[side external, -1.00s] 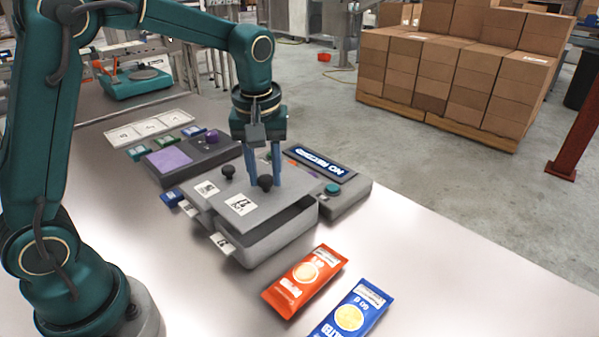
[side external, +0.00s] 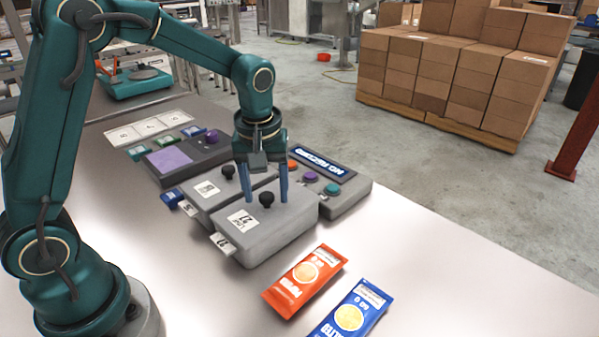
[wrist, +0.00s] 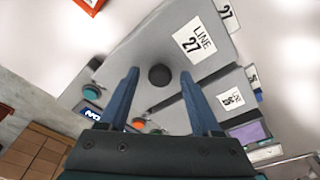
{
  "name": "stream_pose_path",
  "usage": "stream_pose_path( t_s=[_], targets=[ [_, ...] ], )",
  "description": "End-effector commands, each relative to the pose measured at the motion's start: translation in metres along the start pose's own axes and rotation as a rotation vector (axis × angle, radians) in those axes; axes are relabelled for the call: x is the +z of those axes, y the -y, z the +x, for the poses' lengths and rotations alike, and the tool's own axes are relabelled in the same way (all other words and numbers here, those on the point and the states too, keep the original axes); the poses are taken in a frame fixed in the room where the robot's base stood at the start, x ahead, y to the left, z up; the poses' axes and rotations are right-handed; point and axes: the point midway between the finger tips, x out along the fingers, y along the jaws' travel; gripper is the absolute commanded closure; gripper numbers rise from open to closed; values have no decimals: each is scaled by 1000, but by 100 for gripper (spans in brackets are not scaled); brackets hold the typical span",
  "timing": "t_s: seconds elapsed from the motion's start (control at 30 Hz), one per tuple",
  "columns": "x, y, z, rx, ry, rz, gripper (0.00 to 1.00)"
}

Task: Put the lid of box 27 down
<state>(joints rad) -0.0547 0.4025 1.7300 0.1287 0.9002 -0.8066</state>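Box 27 (side external: 278,248) is a grey box on the table, with a white tag reading 27 at its left front. Its grey lid (side external: 292,214) lies level on top and covers the box; the lid's label reads LINE 27 in the wrist view (wrist: 196,42). A round black knob (side external: 266,199) stands on the lid. My gripper (side external: 268,197) is over the lid with its two blue fingers apart, one on each side of the knob. In the wrist view the knob (wrist: 159,75) sits between the fingers with gaps on both sides.
A second lidded grey box (side external: 207,205) stands just behind box 27. A button panel with a NO RECORD display (side external: 320,164) is to the right. An orange packet (side external: 304,280) and a blue packet (side external: 350,312) lie in front. The table's right front is clear.

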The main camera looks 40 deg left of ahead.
Motion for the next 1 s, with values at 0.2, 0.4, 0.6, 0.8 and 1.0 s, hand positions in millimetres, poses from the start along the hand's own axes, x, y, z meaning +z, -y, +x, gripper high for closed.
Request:
stream_pose_path(
  t_s=[0.2,0.4,0.6,0.8,1.0],
  targets=[
    [-1,0,-8,2,-2,0,35],
    [-1,-1,-36,4,-4,0,35],
    [1,1,-55,8,-5,15,35],
    [23,16,-82,73,-51,156,35],
    [61,41,-105,157,-139,384,35]
  ],
)
